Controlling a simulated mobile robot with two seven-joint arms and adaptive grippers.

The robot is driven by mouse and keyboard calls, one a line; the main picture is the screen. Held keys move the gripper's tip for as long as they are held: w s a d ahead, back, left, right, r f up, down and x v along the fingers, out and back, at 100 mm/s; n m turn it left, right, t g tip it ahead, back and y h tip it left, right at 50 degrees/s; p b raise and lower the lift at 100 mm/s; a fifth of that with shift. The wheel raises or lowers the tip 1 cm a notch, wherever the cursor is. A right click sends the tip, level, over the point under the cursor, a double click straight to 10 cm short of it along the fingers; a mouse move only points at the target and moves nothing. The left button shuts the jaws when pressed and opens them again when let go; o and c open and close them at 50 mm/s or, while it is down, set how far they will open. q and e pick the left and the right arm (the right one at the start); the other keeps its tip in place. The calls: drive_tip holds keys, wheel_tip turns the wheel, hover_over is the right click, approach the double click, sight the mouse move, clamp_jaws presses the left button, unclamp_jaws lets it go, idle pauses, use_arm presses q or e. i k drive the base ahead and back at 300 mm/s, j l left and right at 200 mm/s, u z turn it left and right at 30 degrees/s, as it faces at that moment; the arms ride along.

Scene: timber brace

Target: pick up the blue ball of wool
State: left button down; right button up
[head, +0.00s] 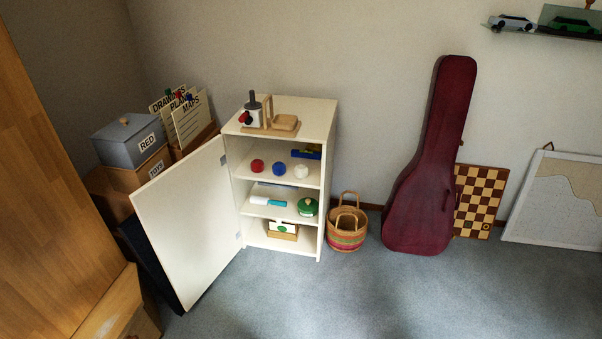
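The blue ball of wool (279,169) sits on the upper inside shelf of a small white cabinet (315,108). A red ball (257,166) is to its left and a white ball (301,171) to its right, each a small gap away. The cabinet door (187,226) stands wide open to the left, so the shelf front is uncovered. Neither of my grippers is in view.
A blue and yellow item (306,152) lies behind the balls. A green lidded pot (307,207) is on the shelf below. A woven basket (347,232) and a dark red instrument case (430,165) stand right of the cabinet. Grey carpet (300,300) is clear in front.

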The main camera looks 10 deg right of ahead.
sight(278, 167)
drive_tip(key=i+l+u, duration=0.1)
drive_tip(key=i+l, duration=0.25)
drive_tip(key=i+l+u, duration=0.1)
drive_tip(key=i+l, duration=0.3)
drive_tip(key=i+l+u, duration=0.1)
drive_tip(key=i+l, duration=0.35)
drive_tip(key=i+l+u, duration=0.1)
drive_tip(key=i+l, duration=0.25)
drive_tip(key=i+l+u, duration=0.1)
drive_tip(key=i+l, duration=0.25)
drive_tip(key=l, duration=0.2)
drive_tip(key=i+l+u, duration=0.1)
drive_tip(key=i+l, duration=0.25)
drive_tip(key=l, duration=0.2)
